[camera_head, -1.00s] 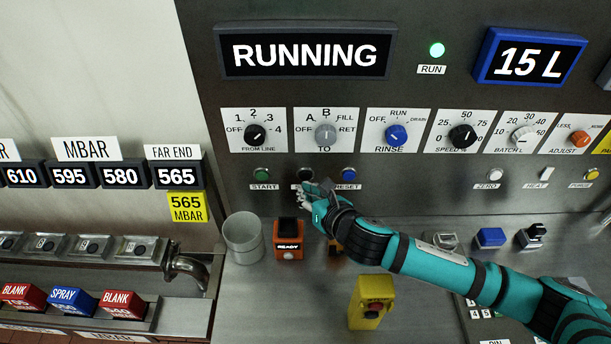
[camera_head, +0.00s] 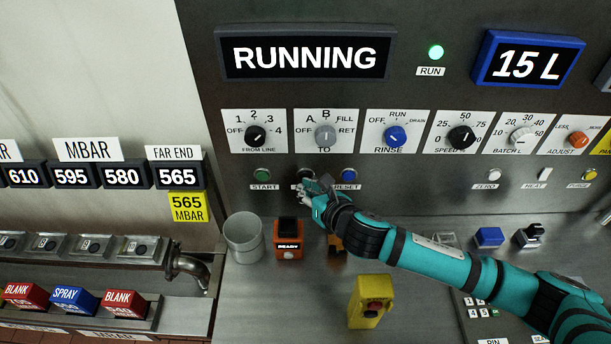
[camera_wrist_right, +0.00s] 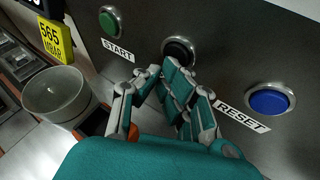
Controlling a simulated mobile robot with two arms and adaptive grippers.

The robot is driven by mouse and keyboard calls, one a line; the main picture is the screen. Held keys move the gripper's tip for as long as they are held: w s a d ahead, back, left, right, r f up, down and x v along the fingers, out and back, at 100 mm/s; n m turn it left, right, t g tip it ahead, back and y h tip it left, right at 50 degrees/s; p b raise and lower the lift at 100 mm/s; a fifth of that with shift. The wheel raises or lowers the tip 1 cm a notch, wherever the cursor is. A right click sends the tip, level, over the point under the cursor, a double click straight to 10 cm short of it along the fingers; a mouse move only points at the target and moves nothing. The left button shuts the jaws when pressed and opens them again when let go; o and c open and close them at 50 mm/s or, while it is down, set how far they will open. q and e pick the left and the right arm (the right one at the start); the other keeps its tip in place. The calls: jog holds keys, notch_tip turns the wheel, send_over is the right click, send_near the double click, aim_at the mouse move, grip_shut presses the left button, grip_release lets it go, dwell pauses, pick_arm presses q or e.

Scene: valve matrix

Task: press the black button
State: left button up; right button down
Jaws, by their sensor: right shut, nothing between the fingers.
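The black button (camera_head: 306,174) sits on the dark panel between the green START button (camera_head: 262,175) and the blue RESET button (camera_head: 349,175). In the right wrist view the black button (camera_wrist_right: 179,50) shows in its metal ring, its lower part hidden by my fingers. My right gripper (camera_head: 308,190) is shut and empty, with its fingertips just in front of and below the black button. In the right wrist view the gripper (camera_wrist_right: 164,72) overlaps the button's lower edge; I cannot tell whether it touches. My left gripper is not in view.
A yellow box (camera_head: 370,303) with a red button stands nearer. Knobs line the panel above. The display (camera_head: 305,56) reads RUNNING.

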jog(key=shift+w, duration=0.3)
jog(key=shift+s+r, duration=0.1)
jog(key=shift+s, duration=0.05)
dwell(0.5)
jog(key=shift+s+p, duration=0.45)
jog(key=shift+p, duration=0.05)
jog(key=shift+s, duration=0.3)
jog(key=s+p, duration=0.2)
jog(key=s, duration=0.3)
dwell(1.2)
